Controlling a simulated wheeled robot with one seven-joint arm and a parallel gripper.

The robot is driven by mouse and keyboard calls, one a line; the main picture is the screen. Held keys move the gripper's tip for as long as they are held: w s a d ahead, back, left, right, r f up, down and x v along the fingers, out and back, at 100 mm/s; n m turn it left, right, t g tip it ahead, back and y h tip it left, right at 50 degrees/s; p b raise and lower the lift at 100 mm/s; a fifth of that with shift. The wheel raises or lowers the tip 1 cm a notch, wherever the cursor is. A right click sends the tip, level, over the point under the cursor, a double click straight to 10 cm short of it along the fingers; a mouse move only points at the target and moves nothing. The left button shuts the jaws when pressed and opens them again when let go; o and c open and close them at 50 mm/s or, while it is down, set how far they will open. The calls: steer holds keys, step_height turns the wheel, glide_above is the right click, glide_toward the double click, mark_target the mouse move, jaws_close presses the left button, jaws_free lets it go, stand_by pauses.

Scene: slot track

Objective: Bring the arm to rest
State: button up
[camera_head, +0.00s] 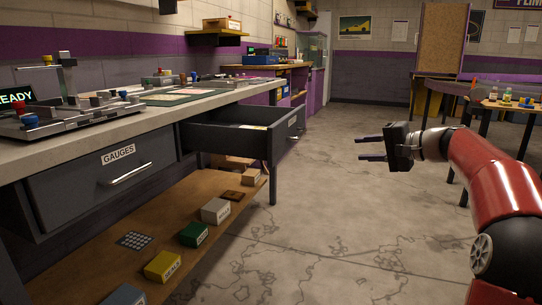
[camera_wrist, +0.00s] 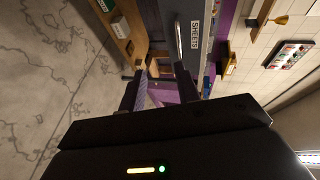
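My red arm reaches in from the right side of the head view. My gripper (camera_head: 371,147) is held in free air over the open floor, to the right of the workbench and pointing left. Its two fingers are apart with nothing between them. In the wrist view the fingers of my gripper (camera_wrist: 172,90) also stand apart, and the gap between them is empty. The picture there is turned on its side.
A drawer (camera_head: 235,140) stands pulled out from the workbench (camera_head: 80,146), left of my gripper. A closed drawer is labelled GAUGES (camera_head: 118,155). Boxes sit on the lower shelf (camera_head: 115,268). A table (camera_head: 510,106) stands behind my arm. The concrete floor (camera_head: 330,220) is clear.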

steer(key=s+a+f+n+g+h+p, duration=0.1)
steer(key=s+a+n+g+h+p, duration=0.15)
steer(key=s+a, duration=0.45)
steer(key=s+a+f+n+g+h+p, duration=0.1)
steer(key=s+a+h+p, duration=0.3)
steer(key=s, duration=0.6)
steer(key=s+d+f+n+h+p, duration=0.1)
steer(key=s+f, duration=0.3)
steer(key=s, duration=0.7)
steer(key=s+d+f+n+h+p, duration=0.1)
steer(key=s+f+n+h+p, duration=0.1)
steer(key=s, duration=0.8)
step_height(320, 180, down, 2)
steer(key=shift+s+f+n+g+h, duration=0.1)
steer(key=shift+s+n+g+h, duration=0.3)
steer(key=shift+h, duration=0.35)
